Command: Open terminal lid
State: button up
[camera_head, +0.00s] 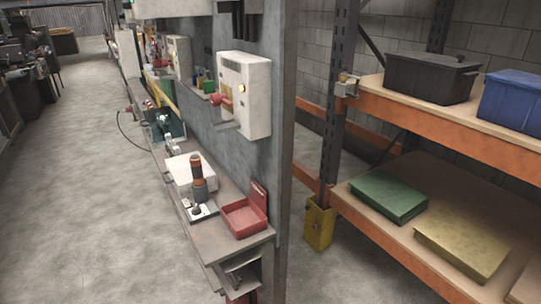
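I cannot tell for sure which is the terminal, or whether a lid stands open or shut. My gripper is not in view.
A narrow bench (235,250) runs along the wall, with a red tray (242,217) and a dark cylinder with orange bands (198,178). An orange shelf (490,147) with bins stands right. The grey floor (90,200) at left is clear.

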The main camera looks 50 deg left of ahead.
aim_at(178, 167)
jog(key=u, duration=0.7)
jog(key=k, duration=1)
jog(key=u, duration=1.75)
jog(key=i, duration=1.3)
jog(key=z, duration=0.45)
jog(key=i, duration=1.15)
jog(key=u, duration=0.4)
